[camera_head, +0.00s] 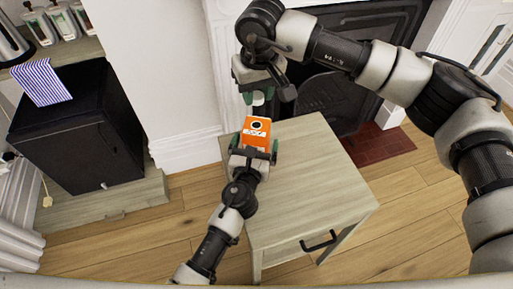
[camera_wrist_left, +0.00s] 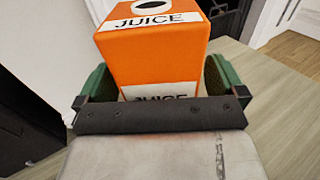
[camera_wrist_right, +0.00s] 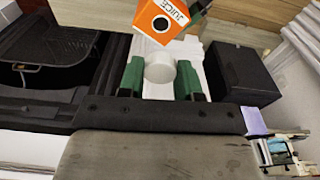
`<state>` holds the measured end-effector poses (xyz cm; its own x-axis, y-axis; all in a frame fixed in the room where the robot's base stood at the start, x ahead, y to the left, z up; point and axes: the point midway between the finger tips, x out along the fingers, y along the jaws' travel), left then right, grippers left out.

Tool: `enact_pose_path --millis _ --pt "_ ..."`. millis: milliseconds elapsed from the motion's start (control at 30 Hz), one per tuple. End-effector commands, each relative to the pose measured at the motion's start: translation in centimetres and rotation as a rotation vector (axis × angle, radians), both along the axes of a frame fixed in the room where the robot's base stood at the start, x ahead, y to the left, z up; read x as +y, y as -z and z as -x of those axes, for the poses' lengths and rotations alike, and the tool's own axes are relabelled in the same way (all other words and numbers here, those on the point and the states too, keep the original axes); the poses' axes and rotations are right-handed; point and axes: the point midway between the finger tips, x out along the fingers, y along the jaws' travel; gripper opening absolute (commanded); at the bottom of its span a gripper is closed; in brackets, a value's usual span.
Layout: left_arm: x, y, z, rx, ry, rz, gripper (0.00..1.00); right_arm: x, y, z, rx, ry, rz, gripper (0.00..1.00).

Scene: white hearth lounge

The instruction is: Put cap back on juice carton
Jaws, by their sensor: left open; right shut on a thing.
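The orange juice carton (camera_head: 257,133) stands on the wooden side table (camera_head: 310,180), with a dark round opening on its top. In the left wrist view the carton (camera_wrist_left: 150,55) sits between the fingers of my left gripper (camera_wrist_left: 158,92), which is open around its sides. My right gripper (camera_wrist_right: 162,78) is shut on the white round cap (camera_wrist_right: 160,67). It holds the cap above and behind the carton in the head view, where the cap (camera_head: 258,98) shows between the green fingertips. The cap is apart from the carton's opening.
A black cabinet (camera_head: 75,125) stands at the left on a low wooden unit, with a striped cloth (camera_head: 42,82) on top. A dark fireplace (camera_head: 330,100) is behind the table. The table's front and right part is bare.

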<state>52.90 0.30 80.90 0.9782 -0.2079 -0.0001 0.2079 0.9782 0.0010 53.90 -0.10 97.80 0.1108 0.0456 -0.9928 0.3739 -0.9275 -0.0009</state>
Motion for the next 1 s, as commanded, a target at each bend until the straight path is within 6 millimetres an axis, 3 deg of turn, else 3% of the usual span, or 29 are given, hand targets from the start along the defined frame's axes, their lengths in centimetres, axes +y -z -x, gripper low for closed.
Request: enact_pose_path --millis 167,467,933,1000 --pt "-0.27 -0.01 -1.04 0.001 0.000 0.001 0.99 0.01 -0.01 0.00 0.000 0.000 0.000 0.12" --pt "-0.27 -0.03 -1.15 0.000 0.000 0.001 0.99 0.01 -0.01 0.00 0.000 0.000 0.000 0.12" --pt "-0.26 -0.01 -1.12 0.000 0.000 0.001 0.27 0.01 -0.01 0.00 0.000 0.000 0.000 0.12" --pt "-0.26 0.00 -1.12 0.001 0.000 0.001 0.26 0.01 0.04 0.01 0.000 0.000 0.000 0.12"
